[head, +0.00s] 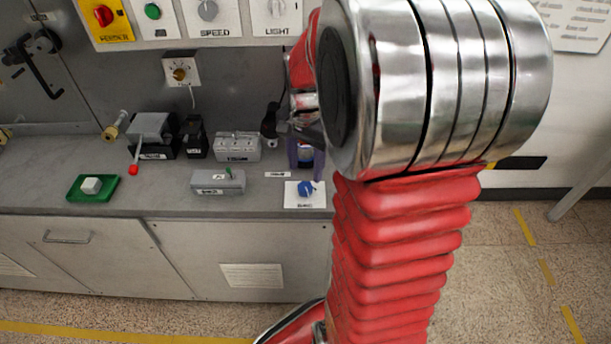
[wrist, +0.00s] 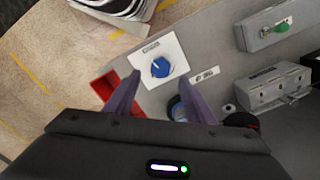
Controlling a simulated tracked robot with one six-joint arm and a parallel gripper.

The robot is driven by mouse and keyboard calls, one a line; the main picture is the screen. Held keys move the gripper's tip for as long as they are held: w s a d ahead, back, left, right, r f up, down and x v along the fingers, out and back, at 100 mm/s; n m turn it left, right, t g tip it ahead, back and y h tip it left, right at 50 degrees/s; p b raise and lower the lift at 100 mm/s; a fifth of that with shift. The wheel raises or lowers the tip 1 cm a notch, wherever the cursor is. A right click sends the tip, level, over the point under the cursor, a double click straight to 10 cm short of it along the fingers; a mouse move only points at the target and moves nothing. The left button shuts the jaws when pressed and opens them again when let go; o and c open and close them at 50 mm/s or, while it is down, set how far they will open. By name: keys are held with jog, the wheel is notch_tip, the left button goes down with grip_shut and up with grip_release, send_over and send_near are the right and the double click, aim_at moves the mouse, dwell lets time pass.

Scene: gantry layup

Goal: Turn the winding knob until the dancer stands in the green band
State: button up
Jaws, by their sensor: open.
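A blue knob (head: 306,188) sits on a white plate at the front right of the bench top. Its label is too small to read, so I cannot tell if it is the winding knob. The blue knob also shows in the wrist view (wrist: 160,67), with a white pointer line. My gripper (wrist: 160,78) is open, its two purple fingers apart. The blue knob lies just past the fingertips in that view, with nothing gripped. In the head view my gripper (head: 305,163) is behind the knob's plate, partly hidden by my arm. I cannot make out a dancer or green band.
A grey switch box (head: 218,181) with a green lever and a grey box (head: 238,147) stand left of the knob. A lever with a red ball (head: 133,169) and a green tray (head: 77,194) are farther left.

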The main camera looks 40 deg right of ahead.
notch_tip(320, 180, up, 8)
jog(key=shift+f, duration=0.25)
jog(key=shift+s, duration=0.15)
dwell(0.5)
